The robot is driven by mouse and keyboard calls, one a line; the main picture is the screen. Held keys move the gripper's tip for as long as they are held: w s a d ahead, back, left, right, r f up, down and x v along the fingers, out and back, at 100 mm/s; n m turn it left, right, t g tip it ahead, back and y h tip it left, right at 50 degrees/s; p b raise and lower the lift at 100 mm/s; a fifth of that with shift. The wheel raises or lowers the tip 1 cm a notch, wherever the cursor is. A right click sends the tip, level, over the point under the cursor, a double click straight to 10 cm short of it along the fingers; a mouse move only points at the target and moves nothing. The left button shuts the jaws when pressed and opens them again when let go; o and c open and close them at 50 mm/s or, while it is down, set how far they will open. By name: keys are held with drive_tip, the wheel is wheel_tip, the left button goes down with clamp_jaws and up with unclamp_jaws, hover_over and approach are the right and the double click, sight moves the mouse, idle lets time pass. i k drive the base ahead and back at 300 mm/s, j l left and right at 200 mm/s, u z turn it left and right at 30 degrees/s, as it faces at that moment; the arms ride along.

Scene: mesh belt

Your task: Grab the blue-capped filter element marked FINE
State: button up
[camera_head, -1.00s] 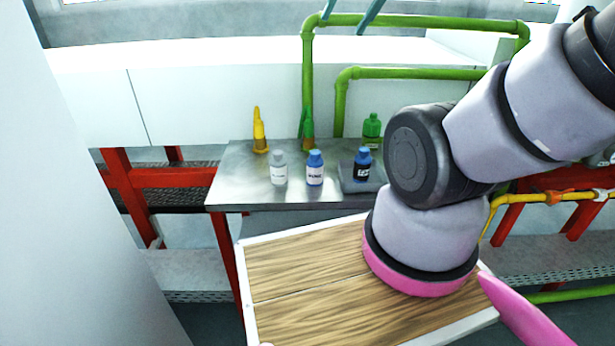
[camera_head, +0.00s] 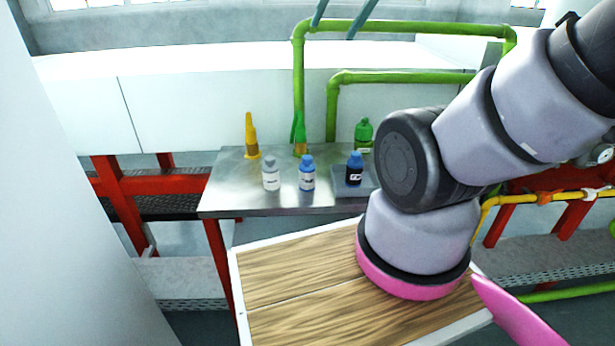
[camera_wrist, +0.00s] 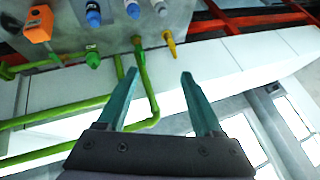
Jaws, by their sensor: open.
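Two blue-capped elements stand upright on the metal table (camera_head: 235,185). One has a pale body with a white label (camera_head: 307,175); the other has a dark body with a white label (camera_head: 354,169) and stands on a grey pad. I cannot read which label says FINE. In the wrist view the blue caps show at the top edge, one (camera_wrist: 92,16) left of the other (camera_wrist: 132,9). My gripper (camera_wrist: 160,75) is open and empty, its teal fingers apart and not touching anything. In the head view its fingertips (camera_head: 340,20) show high up at the top edge.
A grey-capped bottle (camera_head: 271,174), a yellow nozzle (camera_head: 251,137), a green nozzle (camera_head: 299,135) and a green bottle (camera_head: 363,133) share the table. An orange box (camera_wrist: 38,24) shows in the wrist view. Green pipes (camera_head: 400,77) rise behind. A wooden-topped surface (camera_head: 290,270) lies in front.

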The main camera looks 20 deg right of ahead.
sight(306, 169)
drive_tip(key=k+j+z, duration=0.1)
drive_tip(key=j+z, duration=0.25)
drive_tip(key=k+j+z, duration=0.1)
drive_tip(key=z, duration=0.25)
drive_tip(key=k+j+z, duration=0.1)
drive_tip(key=z, duration=0.25)
drive_tip(key=k, duration=0.1)
